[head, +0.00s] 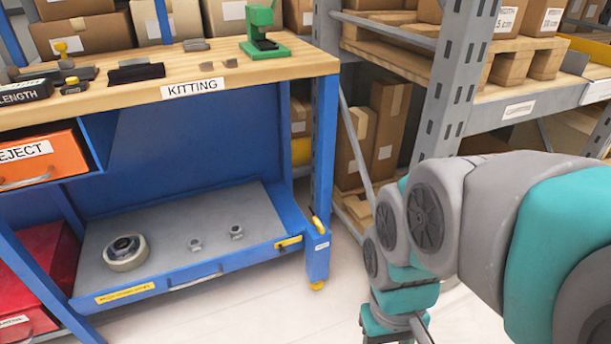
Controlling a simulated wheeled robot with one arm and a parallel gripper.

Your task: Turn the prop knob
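No knob is labelled legibly as the prop knob. A small yellow-tipped knob or lever (317,222) sits on the blue front right leg of the kitting bench (321,180), above a small white label that is too small to read. A yellow latch-like piece (288,243) is on the front edge of the grey lower tray (165,258), close to that leg. My teal and grey arm comes in from the right and bends down, to the right of the leg. Its end is cut off by the bottom edge, so my gripper is out of sight.
The grey tray carries a tape-like ring (125,262) and two small metal parts. A green press (262,32) stands on the bench top. An orange reject bin (38,158) and a red box are at left. A metal rack upright (455,90) stands behind my arm. Floor before the leg is clear.

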